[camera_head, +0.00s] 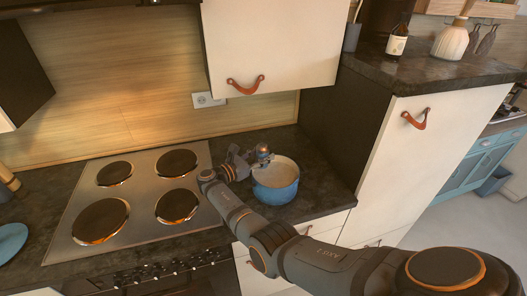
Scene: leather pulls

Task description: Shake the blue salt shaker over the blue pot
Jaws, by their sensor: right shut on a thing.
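The blue pot (275,190) stands on the dark countertop to the right of the hob, with a pale inside showing. My right arm reaches in from the lower right. My right gripper (256,158) is above the pot's left rim, shut on the small blue salt shaker (263,151). The shaker has a light, coppery-looking part and appears over the pot's opening; its exact tilt is too small to tell. My left gripper is not in view.
The steel hob (138,198) with dark round burners lies left of the pot. A white wall cabinet (272,45) hangs above. A tall cabinet (420,150) stands right, with a bottle (397,42) and vase (451,42) on top. A blue plate (10,240) is at far left.

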